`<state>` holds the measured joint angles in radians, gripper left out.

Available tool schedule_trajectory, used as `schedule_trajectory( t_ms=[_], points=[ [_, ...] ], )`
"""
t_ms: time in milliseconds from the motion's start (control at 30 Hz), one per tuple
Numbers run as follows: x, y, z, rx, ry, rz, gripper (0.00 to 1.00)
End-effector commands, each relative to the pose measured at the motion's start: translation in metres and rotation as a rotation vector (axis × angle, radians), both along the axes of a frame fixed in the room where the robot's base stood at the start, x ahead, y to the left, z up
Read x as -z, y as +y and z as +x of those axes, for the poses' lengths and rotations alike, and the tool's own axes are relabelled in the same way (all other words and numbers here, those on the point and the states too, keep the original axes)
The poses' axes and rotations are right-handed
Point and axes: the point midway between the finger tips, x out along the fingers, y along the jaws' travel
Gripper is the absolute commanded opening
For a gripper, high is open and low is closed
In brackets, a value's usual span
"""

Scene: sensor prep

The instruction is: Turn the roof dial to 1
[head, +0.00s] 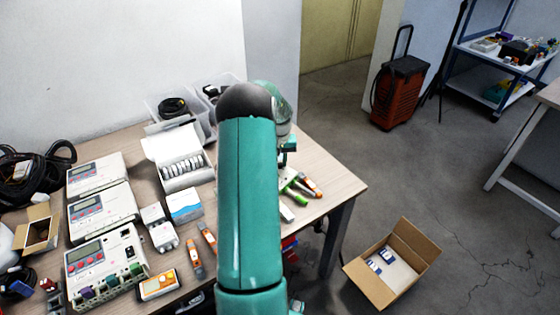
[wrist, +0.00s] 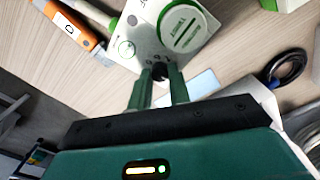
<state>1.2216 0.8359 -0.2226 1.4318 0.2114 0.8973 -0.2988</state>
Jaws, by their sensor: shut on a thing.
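A white device (wrist: 150,18) with a large green-ringed round part (wrist: 183,27) and a smaller green-ringed circle (wrist: 125,48) fills the top middle of the wrist view. At its near edge is a small black knob (wrist: 160,70), which looks like the roof dial; marks beside it are too small to read. My gripper (wrist: 160,78) has its two green fingers closed on this knob, one on each side. In the head view my gripper (head: 287,158) is mostly hidden behind my arm, above the table's right part. The dial cannot be seen there.
The table (head: 342,184) is crowded. White meters (head: 100,212) stand left, a box of white rolls (head: 181,158) and clear bins (head: 165,110) at the back. A black cable loop (wrist: 285,68) is at right. A cardboard box (head: 385,270) is on the floor.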

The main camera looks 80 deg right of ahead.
Motion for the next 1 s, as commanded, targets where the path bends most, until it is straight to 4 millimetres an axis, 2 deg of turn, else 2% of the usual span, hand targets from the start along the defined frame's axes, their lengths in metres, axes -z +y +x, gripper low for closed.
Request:
schedule_trajectory(
  t_ms=[67,100,200,467,633,767,1000],
  points=[
    [-0.001,0.0,0.0,0.0,0.0,-0.001,0.0],
    [-0.001,0.0,0.0,0.0,0.0,-0.001,0.23],
    [-0.001,0.0,0.0,0.001,0.0,-0.001,0.41],
    [0.0,0.0,0.0,0.001,0.0,0.0,0.41],
    [-0.012,-0.001,0.0,0.001,-0.001,-0.003,0.41],
    [-0.034,-0.001,0.0,0.001,-0.001,-0.005,0.41],
    [-0.088,-0.001,0.0,0.001,0.0,-0.004,0.41]
  ],
)
